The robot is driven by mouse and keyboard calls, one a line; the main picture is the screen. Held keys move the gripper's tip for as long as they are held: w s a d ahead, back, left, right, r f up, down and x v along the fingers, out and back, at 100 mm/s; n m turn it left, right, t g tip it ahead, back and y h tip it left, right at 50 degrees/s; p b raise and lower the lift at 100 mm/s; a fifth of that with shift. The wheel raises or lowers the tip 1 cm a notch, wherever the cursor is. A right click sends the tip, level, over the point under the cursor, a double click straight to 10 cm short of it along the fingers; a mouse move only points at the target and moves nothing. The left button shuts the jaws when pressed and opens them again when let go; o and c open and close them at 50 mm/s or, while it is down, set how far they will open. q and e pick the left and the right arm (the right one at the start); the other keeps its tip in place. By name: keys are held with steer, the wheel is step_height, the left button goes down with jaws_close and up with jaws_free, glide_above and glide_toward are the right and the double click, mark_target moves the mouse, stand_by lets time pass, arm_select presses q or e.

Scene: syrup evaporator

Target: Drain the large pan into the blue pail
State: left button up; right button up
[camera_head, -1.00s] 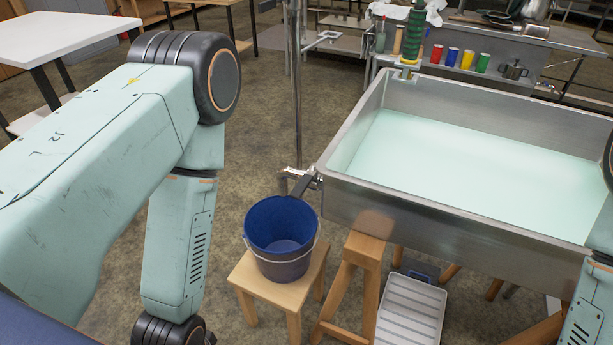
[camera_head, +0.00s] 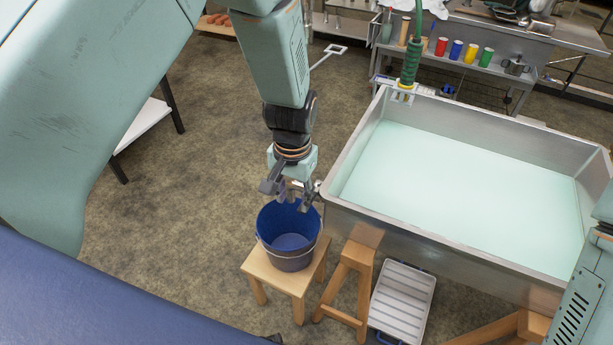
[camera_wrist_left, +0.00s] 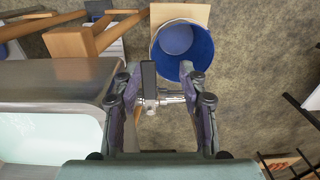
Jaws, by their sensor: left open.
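The large pan (camera_head: 430,247) is a steel tank holding pale greenish liquid, right of centre in the head view; its side shows in the left wrist view (camera_wrist_left: 55,82). The blue pail (camera_head: 290,240) stands upright on a small wooden stool by the pan's near left corner. It also shows in the left wrist view (camera_wrist_left: 196,52). My left gripper (camera_head: 287,197) is open above the pail's far rim, beside that corner. In the wrist view, a metal drain valve (camera_wrist_left: 165,99) with a dark handle (camera_wrist_left: 148,76) lies between its spread fingers, partly hidden in the head view. My right gripper is out of view.
The pail's stool (camera_head: 262,268) stands next to a wooden support (camera_head: 352,262) under the pan. A white ribbed tray (camera_head: 402,300) lies right of it. A green hose (camera_head: 411,62) hangs at the pan's far left corner. Floor left of the pail is clear.

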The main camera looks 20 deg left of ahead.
arm_select(q)
step_height(320, 180, up, 5)
steer(key=w+d, duration=0.2)
steer(key=w, duration=0.1)
step_height(320, 180, down, 8)
steer(key=shift+r+b, duration=0.15)
steer(key=shift+b, duration=0.35)
steer(key=shift+s, duration=0.1)
jaws_close()
